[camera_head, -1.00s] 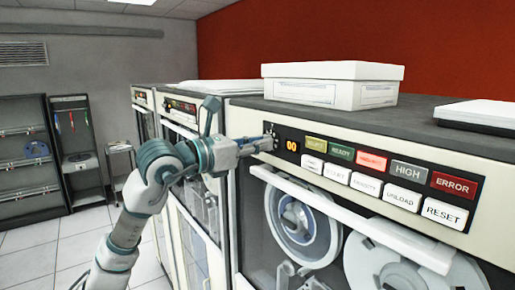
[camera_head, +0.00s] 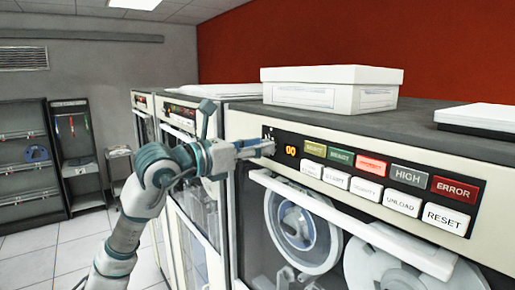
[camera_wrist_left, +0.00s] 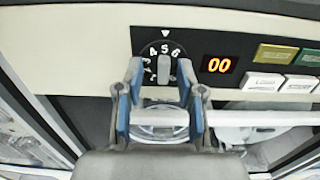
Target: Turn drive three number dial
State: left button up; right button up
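The number dial (camera_wrist_left: 165,70) is a grey knob on a black plate in the left wrist view, with white digits around it. The digits 4, 5 and 6 are readable along its top, below a white triangle mark (camera_wrist_left: 165,33). The dial plate (camera_head: 268,133) is partly hidden by my gripper in the head view. My left gripper (camera_head: 267,149) is at the panel. In the wrist view its two blue-padded fingers (camera_wrist_left: 160,80) are open, one on each side of the knob, with visible gaps. My right gripper is not in view.
Right of the dial, an orange display (camera_wrist_left: 218,65) reads 00, beside rows of coloured and white buttons (camera_head: 372,165). A slanted white bar (camera_head: 350,225) crosses below the panel, in front of the tape reels (camera_head: 305,230). A white box (camera_head: 332,90) sits on top.

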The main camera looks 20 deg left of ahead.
pick_arm(q)
jog(key=v, duration=1.2)
jog(key=shift+f, duration=0.15)
jog(key=shift+w, duration=0.1)
